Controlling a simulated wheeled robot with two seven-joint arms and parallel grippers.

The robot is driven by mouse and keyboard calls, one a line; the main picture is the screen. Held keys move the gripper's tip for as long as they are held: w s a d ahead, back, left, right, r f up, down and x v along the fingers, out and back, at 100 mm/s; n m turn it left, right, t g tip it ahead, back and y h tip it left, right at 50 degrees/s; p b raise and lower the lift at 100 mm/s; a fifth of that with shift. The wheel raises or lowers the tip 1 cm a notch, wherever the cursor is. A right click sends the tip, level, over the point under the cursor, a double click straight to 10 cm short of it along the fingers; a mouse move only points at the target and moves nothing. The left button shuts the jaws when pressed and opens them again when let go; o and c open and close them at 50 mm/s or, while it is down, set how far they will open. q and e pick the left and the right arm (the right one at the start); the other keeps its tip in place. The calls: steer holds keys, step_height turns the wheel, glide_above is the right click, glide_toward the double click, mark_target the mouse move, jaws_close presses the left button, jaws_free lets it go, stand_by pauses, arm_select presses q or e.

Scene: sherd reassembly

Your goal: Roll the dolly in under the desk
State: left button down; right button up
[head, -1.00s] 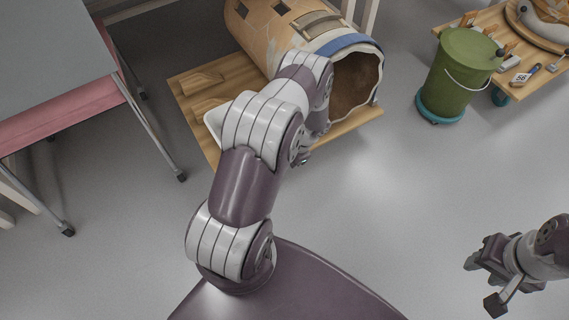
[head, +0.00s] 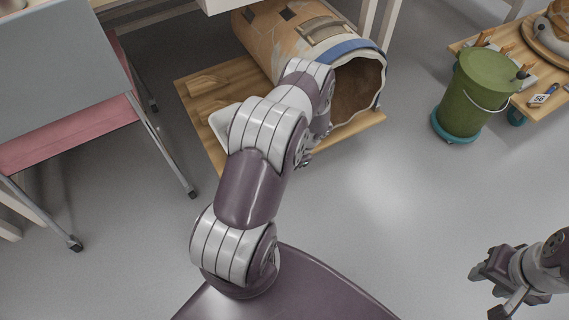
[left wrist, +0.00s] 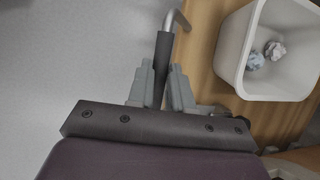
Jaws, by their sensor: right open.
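The dolly is a low wooden board (head: 215,138) carrying a large tan jar (head: 275,45) on its side, its ragged open end facing right. The jar's far part is beneath the edge of a white desk (head: 215,4) at the top of the head view; the board's near part lies outside. In the left wrist view my left gripper (left wrist: 161,88) is shut on the dolly's handle (left wrist: 164,48), a bent metal bar with a dark grip. My left arm hides this gripper in the head view. My right gripper (head: 489,292) is open and empty, over bare floor at lower right.
A chair with a pink seat (head: 70,133) stands left of the dolly. A green bucket (head: 472,90) on a teal base and a low wooden table (head: 545,105) are at right. The floor between is clear.

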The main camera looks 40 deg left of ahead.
arm_select(q)
steer(key=c, duration=1.1)
jaws_free()
steer(key=shift+w+a+r, duration=0.1)
steer(key=shift+w+a, duration=0.1)
steer(key=shift+a, duration=0.1)
steer(key=shift+c, duration=0.2)
steer(key=shift+o, duration=0.5)
steer(key=p+v, duration=0.6)
steer(key=v, duration=0.6)
steer(key=shift+d+r, duration=0.15)
steer(key=shift+r, duration=0.1)
